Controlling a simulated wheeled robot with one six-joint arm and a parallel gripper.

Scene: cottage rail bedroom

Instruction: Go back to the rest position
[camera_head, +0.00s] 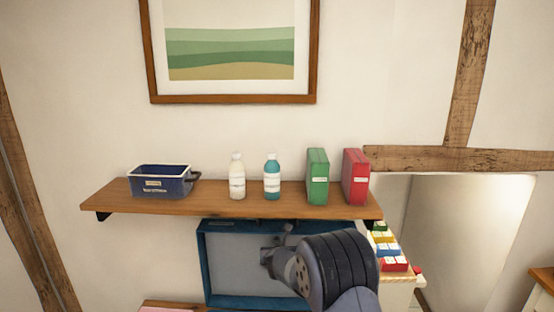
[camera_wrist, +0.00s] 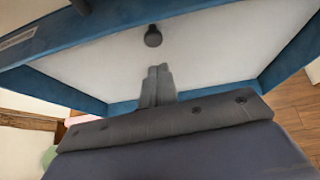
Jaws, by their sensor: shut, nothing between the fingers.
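My gripper (camera_wrist: 158,72) shows in the wrist view with its two grey fingers together and nothing between them. In the head view my gripper (camera_head: 270,262) is at the end of my dark arm, below the wall shelf and in front of a blue-framed panel (camera_head: 203,270) with a pale grey inside. In the wrist view the fingers point toward the pale face of this blue-framed panel (camera_wrist: 95,70), near a dark round knob (camera_wrist: 153,37). I cannot tell whether they touch it.
The wooden shelf (camera_head: 210,206) holds a dark blue bin (camera_head: 160,184), a white bottle (camera_head: 237,180), a teal bottle (camera_head: 272,180), a green box (camera_head: 317,178) and a red box (camera_head: 356,178). Colored blocks (camera_head: 388,250) sit right of my arm. A framed picture (camera_head: 232,99) hangs above.

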